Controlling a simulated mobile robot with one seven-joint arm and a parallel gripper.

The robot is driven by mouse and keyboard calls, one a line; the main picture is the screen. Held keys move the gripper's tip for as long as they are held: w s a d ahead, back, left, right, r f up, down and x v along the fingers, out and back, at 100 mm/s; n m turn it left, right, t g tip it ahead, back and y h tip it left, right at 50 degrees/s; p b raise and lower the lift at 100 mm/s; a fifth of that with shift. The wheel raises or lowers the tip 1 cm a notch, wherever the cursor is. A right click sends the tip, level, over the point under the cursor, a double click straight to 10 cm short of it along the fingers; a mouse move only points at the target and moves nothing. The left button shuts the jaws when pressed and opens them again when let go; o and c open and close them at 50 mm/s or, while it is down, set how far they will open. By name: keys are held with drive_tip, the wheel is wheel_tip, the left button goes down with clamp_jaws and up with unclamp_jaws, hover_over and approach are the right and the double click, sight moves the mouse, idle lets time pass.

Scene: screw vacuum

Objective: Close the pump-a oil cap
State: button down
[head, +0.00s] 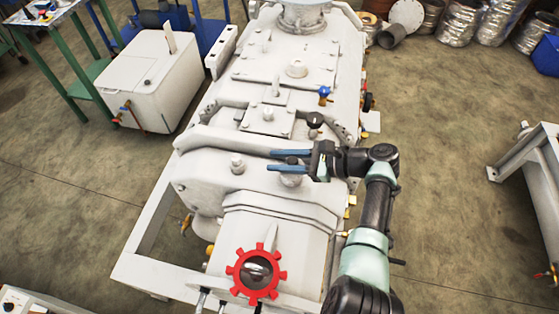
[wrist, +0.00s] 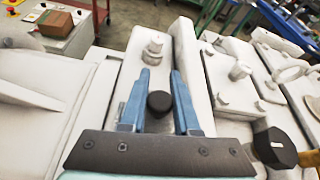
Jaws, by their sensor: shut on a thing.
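A round black cap (wrist: 160,103), which I take for the pump-a oil cap, sits between the two blue fingers in the wrist view. In the head view only a small dark part of the cap (head: 292,160) shows between the fingers. My gripper (head: 288,161) reaches in from the right over the pale pump (head: 270,215), its fingers pointing left. My gripper (wrist: 159,100) is shut on the cap, with a finger on each side. The cap's underside and its seat are hidden, so I cannot tell how tightly it sits.
A second black knob (wrist: 275,148) stands to the right in the wrist view. A white fitting (wrist: 153,50) stands beyond the fingertips. A red ring (head: 256,273) is at the pump's near end. A white box unit (head: 150,80) stands to the left on open floor.

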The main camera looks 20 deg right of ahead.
drive_tip(key=shift+w+d+f+m+g+y+b, duration=0.25)
drive_tip(key=shift+f+m+g+b, duration=0.25)
drive_tip(key=shift+m+b, duration=0.25)
drive_tip(key=shift+s+a, duration=0.1)
drive_tip(key=c, duration=0.7)
unclamp_jaws()
drive_tip(key=shift+o, duration=0.2)
drive_tip(key=v, duration=1.3)
drive_tip(key=shift+b, duration=0.45)
